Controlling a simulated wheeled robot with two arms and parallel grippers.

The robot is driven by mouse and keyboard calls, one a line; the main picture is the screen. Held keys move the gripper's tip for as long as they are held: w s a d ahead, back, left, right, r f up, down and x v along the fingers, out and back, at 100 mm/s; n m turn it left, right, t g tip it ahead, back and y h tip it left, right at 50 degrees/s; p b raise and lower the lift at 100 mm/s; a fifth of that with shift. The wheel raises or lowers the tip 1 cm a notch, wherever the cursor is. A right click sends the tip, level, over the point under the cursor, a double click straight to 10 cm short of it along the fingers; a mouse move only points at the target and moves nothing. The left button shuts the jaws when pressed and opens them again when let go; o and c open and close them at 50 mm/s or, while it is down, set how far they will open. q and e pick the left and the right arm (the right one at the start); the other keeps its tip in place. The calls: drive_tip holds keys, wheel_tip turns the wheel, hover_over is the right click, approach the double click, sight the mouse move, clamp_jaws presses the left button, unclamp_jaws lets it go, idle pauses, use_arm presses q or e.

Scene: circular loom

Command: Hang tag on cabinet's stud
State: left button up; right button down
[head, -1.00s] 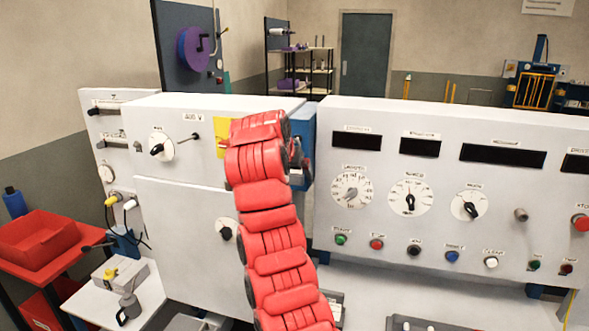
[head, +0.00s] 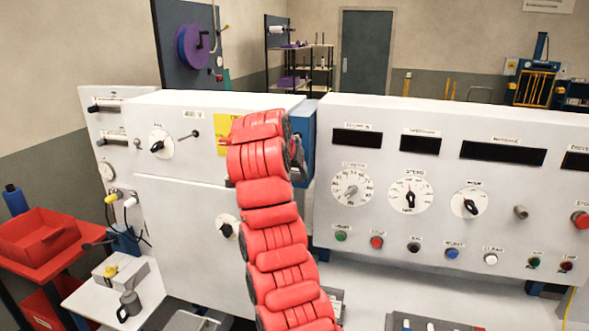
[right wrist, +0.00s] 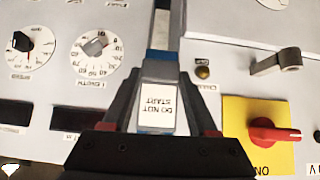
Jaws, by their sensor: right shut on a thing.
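My right gripper (right wrist: 160,82) is shut on a white tag (right wrist: 158,107) lettered "DO NOT START", which appears upside down in the right wrist view. In the head view, my red right arm covers most of the gripper (head: 298,157), which is beside the right edge of the white cabinet (head: 172,205). A small brass round piece (right wrist: 203,72) is on the white panel to the right of the tag in the wrist view, apart from it. I cannot tell whether it is the stud. My left gripper is not in view.
A yellow plate (right wrist: 258,125) with a red knob (right wrist: 272,132) and a grey handle (right wrist: 275,62) are close to the gripper. A blue part (head: 308,130) stands between the cabinet and the dial console (head: 460,250). A red bin (head: 40,240) is at left.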

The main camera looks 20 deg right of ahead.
drive_tip(key=shift+s+a+r, duration=0.1)
drive_tip(key=shift+s+a, duration=0.05)
drive_tip(key=shift+s, duration=0.05)
drive_tip(key=shift+s+a+r, duration=0.15)
drive_tip(key=shift+s+a, duration=0.05)
drive_tip(key=shift+s, duration=0.1)
drive_tip(key=s+a+b, duration=0.1)
drive_tip(key=b, duration=0.1)
drive_tip(key=s+a+b, duration=0.1)
drive_tip(key=b, duration=0.2)
drive_tip(key=s+b, duration=0.2)
drive_tip(key=shift+a+r+b, duration=0.3)
drive_tip(key=shift+a, duration=0.1)
